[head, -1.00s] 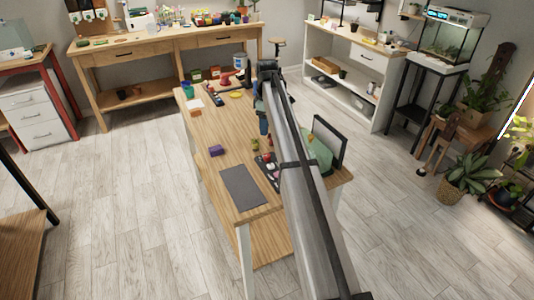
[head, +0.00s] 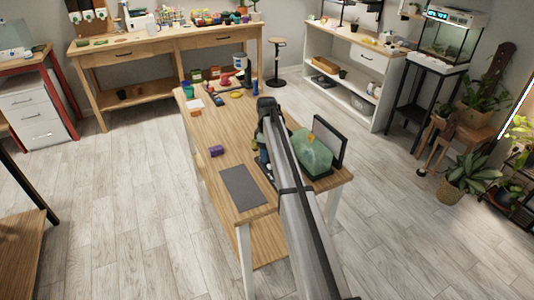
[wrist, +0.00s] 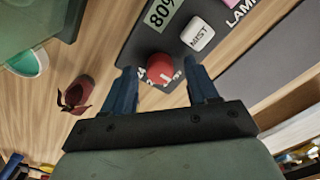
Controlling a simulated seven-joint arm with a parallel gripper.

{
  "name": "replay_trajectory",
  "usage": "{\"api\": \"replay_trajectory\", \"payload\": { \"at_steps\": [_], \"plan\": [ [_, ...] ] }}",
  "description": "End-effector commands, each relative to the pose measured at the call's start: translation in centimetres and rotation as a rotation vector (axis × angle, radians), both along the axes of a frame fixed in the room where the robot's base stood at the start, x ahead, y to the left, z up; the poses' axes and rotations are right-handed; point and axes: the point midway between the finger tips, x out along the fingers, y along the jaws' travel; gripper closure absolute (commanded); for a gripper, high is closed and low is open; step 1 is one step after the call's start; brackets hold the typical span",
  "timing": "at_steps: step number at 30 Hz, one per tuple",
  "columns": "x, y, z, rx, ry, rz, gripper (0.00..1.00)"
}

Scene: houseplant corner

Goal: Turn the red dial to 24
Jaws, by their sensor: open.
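The red dial (wrist: 161,66) shows in the wrist view on a dark control panel (wrist: 140,40), with white numerals partly visible around its near rim. The numbers are too small and covered to read the setting. My gripper (wrist: 162,73) is open, its two blue fingers apart on the left and right of the dial, with nothing held. I cannot tell whether the fingers touch it. A white MIST button (wrist: 198,34) and a display reading 80-something (wrist: 161,12) sit on the panel beyond the dial. In the head view my arm hides the dial and most of the panel.
A green glass case (head: 313,152) and an upright dark-framed panel (head: 329,143) stand close right of my arm. A grey mat (head: 242,187) and purple box (head: 216,151) lie left on the wooden table (head: 205,125). A dark red object (wrist: 80,92) lies beside the panel.

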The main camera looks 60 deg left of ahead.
Motion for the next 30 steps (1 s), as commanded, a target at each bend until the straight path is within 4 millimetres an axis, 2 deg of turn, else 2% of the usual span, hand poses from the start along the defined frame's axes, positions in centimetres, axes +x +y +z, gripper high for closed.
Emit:
{"api": "replay_trajectory", "payload": {
  "at_steps": [11, 27, 30],
  "plan": [
    [0.01, 0.01, -0.43, 0.001, -0.001, 0.000, 0.42],
    [0.00, 0.01, -0.42, 0.001, -0.001, 0.000, 0.92],
    [0.01, 0.01, -0.42, 0.001, -0.001, 0.000, 0.97]
  ]
}}
